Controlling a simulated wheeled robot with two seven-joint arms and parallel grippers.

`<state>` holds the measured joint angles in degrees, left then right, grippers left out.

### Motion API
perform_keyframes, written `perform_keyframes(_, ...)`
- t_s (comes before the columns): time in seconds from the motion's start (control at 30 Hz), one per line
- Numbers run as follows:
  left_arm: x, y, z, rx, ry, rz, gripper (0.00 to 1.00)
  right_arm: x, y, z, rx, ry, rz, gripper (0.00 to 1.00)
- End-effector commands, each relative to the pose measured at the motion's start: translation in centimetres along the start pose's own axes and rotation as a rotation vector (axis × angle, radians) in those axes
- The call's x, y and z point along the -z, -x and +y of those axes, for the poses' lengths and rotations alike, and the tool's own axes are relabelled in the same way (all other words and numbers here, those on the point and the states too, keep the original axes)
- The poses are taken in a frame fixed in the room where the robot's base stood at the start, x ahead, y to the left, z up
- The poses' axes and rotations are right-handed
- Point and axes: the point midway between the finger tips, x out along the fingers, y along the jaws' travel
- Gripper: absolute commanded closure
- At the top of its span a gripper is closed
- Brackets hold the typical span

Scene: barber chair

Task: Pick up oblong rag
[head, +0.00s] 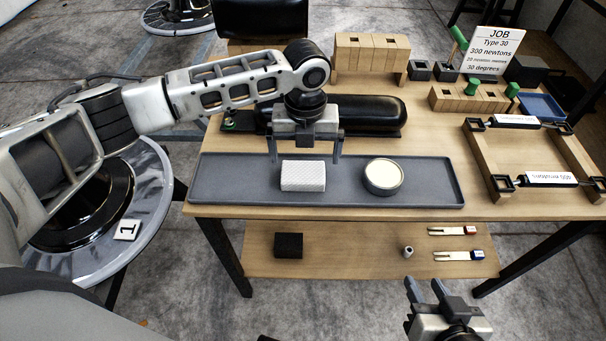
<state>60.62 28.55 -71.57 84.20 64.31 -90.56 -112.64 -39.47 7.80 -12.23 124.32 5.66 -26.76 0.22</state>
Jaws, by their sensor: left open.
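The oblong rag (303,176) is a white, textured block lying on the left half of a long grey tray (430,192) on the wooden table. My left gripper (305,158) points down just above and behind the rag. Its two fingers are spread apart, one near each end of the rag, with nothing between them. I cannot tell how high the fingertips are above the tray. My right gripper (428,284) is at the bottom of the view, in front of the table. Its fingers are apart and nothing shows between them.
A round tin (383,176) with cream contents stands on the tray right of the rag. A black padded rest (365,114) lies behind the tray, partly hidden by my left arm. A wooden frame (484,165) stands to the right. A lower shelf (340,250) holds small tools.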

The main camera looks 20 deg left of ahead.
Motion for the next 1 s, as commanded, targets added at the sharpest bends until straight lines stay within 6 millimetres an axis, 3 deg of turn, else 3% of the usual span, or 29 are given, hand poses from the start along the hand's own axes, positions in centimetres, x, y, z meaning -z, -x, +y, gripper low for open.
perform_keyframes(0.4,0.4,-5.0,0.4,-0.001,-0.001,0.001,0.00,-0.2,0.0,0.0,0.002,-0.004,0.000,0.64)
perform_keyframes(0.67,0.4,-5.3,0.4,0.000,-0.001,-0.001,0.00,0.0,0.1,-0.1,0.002,-0.005,0.003,0.64)
perform_keyframes(0.7,0.4,-5.3,0.4,0.000,-0.001,-0.001,0.03,0.0,0.1,-0.1,0.002,-0.005,0.003,0.64)
perform_keyframes(0.83,0.4,-5.3,0.4,0.000,0.000,-0.001,0.37,0.0,0.1,-0.1,0.002,-0.005,0.003,0.64)
perform_keyframes(1.0,0.4,-5.3,0.4,0.000,0.000,-0.001,0.37,0.0,0.1,-0.1,0.002,-0.005,0.004,0.64)
